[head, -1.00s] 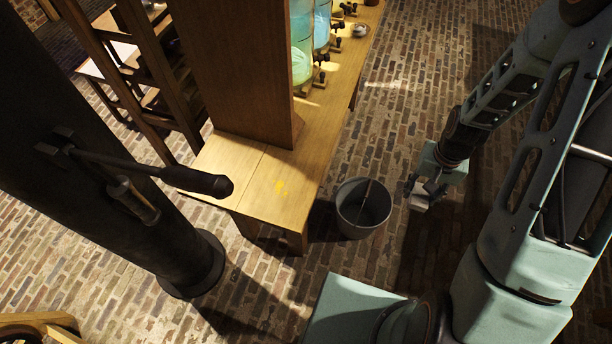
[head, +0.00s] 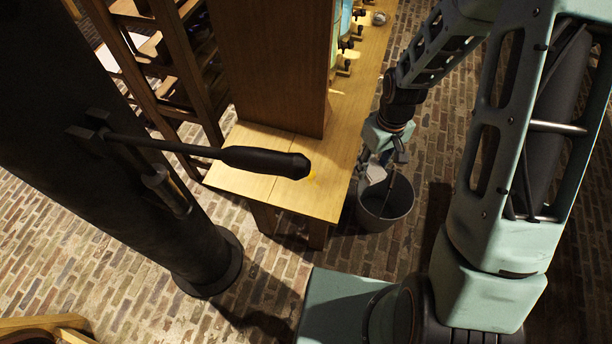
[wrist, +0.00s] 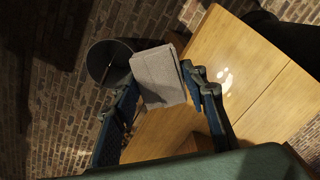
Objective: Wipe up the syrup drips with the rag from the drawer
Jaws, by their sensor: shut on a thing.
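My gripper (head: 382,158) is shut on a folded grey rag (wrist: 158,76), which sticks out past the fingertips in the wrist view. The rag also shows as a pale patch (head: 375,173) in the head view. They are held above the bucket, close to the right edge of the wooden table (head: 240,184). The syrup drips (wrist: 225,79) are a shiny patch on the tabletop, to the right of the rag in the wrist view. In the head view the yellow drips (head: 312,178) are partly hidden by a dark lever handle. The drawer cannot be made out.
A grey bucket (head: 386,206) stands on the brick floor beside the table. A black column (head: 130,170) with a lever handle (head: 265,161) crosses the view in front of the table. A tall wooden panel (head: 270,70) and jars with taps (head: 345,35) stand farther back on the table.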

